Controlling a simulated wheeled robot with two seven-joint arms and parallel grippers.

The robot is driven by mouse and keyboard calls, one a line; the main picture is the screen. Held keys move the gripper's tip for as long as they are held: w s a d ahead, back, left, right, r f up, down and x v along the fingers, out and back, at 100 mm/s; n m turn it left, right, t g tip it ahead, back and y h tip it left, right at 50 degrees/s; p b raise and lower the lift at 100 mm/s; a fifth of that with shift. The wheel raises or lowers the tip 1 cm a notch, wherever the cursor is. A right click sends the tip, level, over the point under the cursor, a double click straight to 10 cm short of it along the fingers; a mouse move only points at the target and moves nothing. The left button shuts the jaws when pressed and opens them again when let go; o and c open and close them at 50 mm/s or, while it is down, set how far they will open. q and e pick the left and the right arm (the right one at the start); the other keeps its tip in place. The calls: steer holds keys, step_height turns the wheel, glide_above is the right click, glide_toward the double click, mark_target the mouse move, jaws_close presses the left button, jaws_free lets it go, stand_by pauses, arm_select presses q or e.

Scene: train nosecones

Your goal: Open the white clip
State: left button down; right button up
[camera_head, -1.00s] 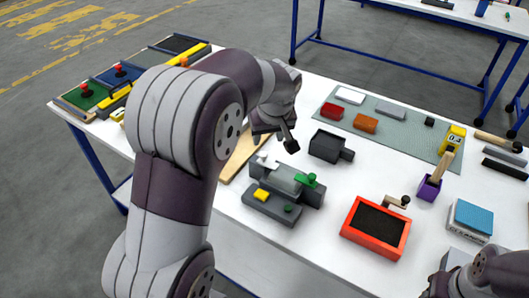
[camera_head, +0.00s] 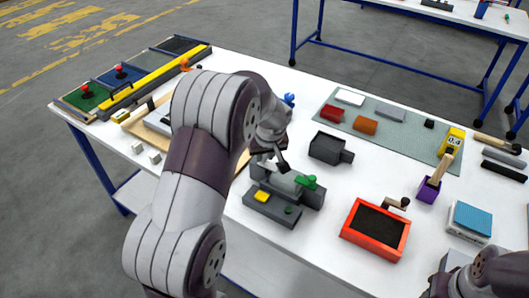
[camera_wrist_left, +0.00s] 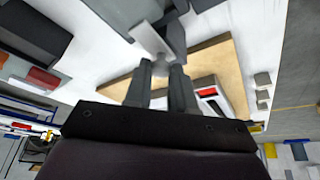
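The white clip (camera_wrist_left: 150,40) is a small pale lever on the grey fixture (camera_head: 272,207), seen at the top middle of the left wrist view. In the head view my left arm and gripper mostly hide it. The fixture also bears a green clip (camera_head: 307,181) and a yellow block (camera_head: 261,196). My left gripper (camera_head: 283,168) is over the far left part of the fixture. In the left wrist view its two fingers (camera_wrist_left: 162,72) are a little apart, with the clip's near end at the fingertips. I cannot tell whether they touch it.
A dark grey box (camera_head: 327,147) stands behind the fixture, and a red-orange tray (camera_head: 352,229) stands to its right. A wooden board (camera_wrist_left: 222,65) lies close to the left gripper. A purple holder (camera_head: 429,190) stands farther right. Part of my right arm shows at the bottom right.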

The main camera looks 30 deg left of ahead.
arm_select(q)
steer(key=shift+a, duration=0.9)
steer(key=c, duration=0.9)
jaws_free()
steer(key=shift+c, duration=0.2)
steer(key=v, duration=1.2)
steer(key=shift+r+b, duration=0.4)
steer(key=shift+b, duration=0.05)
